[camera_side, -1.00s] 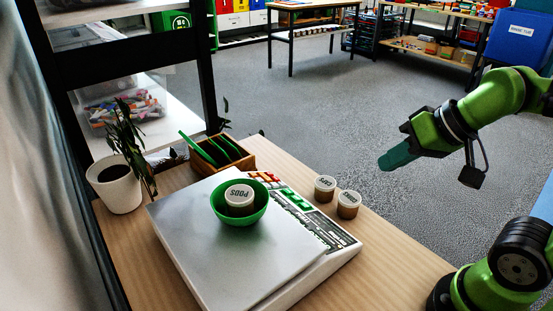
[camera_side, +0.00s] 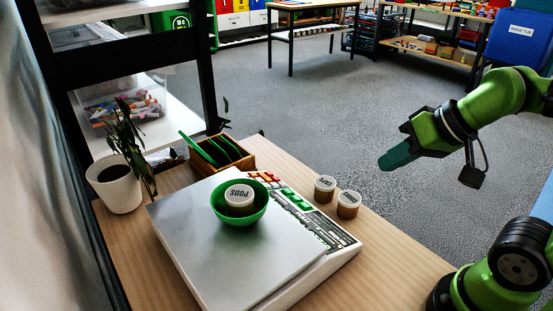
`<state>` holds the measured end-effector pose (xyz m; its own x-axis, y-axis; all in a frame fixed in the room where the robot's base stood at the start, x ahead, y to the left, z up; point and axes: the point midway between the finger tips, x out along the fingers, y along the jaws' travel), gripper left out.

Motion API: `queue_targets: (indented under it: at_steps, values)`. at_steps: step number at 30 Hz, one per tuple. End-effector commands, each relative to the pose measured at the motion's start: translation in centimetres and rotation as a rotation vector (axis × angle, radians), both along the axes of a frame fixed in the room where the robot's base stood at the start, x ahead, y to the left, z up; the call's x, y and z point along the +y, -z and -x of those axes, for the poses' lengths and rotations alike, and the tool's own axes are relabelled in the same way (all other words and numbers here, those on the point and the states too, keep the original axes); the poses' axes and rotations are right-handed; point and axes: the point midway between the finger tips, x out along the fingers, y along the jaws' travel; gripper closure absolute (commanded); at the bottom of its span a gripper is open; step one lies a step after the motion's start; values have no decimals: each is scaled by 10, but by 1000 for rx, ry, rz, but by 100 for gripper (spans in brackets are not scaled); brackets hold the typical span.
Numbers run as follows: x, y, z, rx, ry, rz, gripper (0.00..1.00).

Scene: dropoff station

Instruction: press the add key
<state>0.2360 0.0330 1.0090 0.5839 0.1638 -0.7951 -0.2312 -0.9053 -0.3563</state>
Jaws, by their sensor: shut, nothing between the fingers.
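A white scale (camera_side: 215,262) lies on the wooden table. Its key panel (camera_side: 312,222) runs along its right edge, with red, orange and green keys at the far end and dark or grey keys nearer. The lettering on the keys is too small to read, so I cannot tell which is the add key. A green bowl (camera_side: 226,217) stands on the scale's plate and holds a jar with a lid marked PODS (camera_side: 239,195). My gripper (camera_side: 385,165) is shut and empty. It hangs in the air to the right of the scale and its keys, apart from them.
Two small lidded jars (camera_side: 325,189) (camera_side: 348,204) stand right of the key panel. A wooden box (camera_side: 242,163) with green dividers stands behind the scale. A potted plant (camera_side: 120,190) is at the left. The table's front right part (camera_side: 395,255) is bare.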

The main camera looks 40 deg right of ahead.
Motion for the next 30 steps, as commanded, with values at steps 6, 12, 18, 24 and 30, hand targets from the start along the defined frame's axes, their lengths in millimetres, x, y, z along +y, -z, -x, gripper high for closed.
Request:
queue_targets:
  at_steps: [6,12,18,24,30]
  values:
    - [0,0,0,0,0,0,100]
    - [-2,10,-3,43,9,-3,100]
    - [4,38,-22,197,102,-162,100]
    - [18,64,-62,362,367,-514,100]
    - [16,89,-114,473,732,-881,100]
